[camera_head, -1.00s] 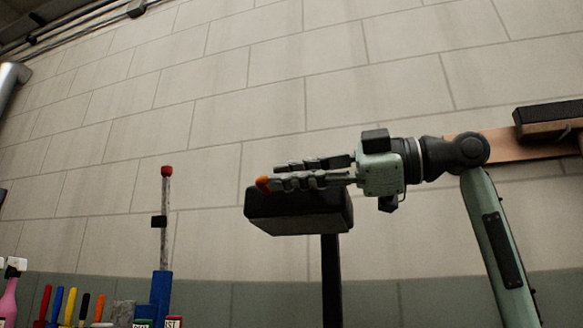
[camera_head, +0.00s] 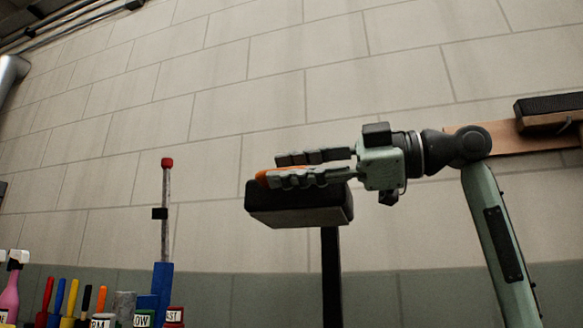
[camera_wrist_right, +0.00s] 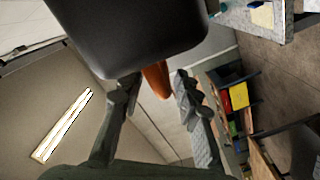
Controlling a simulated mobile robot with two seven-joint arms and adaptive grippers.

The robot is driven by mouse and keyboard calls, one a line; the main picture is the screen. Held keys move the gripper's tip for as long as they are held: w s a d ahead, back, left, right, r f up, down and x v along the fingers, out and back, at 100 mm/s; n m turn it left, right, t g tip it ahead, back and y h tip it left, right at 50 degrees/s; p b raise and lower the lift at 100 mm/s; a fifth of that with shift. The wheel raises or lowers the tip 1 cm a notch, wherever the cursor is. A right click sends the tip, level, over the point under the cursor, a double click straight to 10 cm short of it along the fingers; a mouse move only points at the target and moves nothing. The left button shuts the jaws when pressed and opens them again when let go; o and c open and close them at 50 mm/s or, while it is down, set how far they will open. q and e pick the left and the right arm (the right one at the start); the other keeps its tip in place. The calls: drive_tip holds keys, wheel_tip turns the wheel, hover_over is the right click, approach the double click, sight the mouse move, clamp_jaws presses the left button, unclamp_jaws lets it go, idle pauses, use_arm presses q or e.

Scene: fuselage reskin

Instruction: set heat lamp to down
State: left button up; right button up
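The heat lamp appears to be the black box-shaped head (camera_head: 300,215) on a dark upright post (camera_head: 331,275) in the head view. The head lies nearly level on the post. Its dark underside fills the top of the right wrist view (camera_wrist_right: 130,30). An orange handle-like part (camera_head: 262,177) shows at the head's upper left, and also between my fingers in the wrist view (camera_wrist_right: 157,80). My right gripper (camera_head: 285,168) is open just above the head, its fingers on either side of the orange part, with a gap visible. My left gripper is out of view.
A blue stand (camera_head: 162,285) with a red-tipped rod (camera_head: 166,205) is at left.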

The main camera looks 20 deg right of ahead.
drive_tip(key=v, duration=1.2)
idle(0.3)
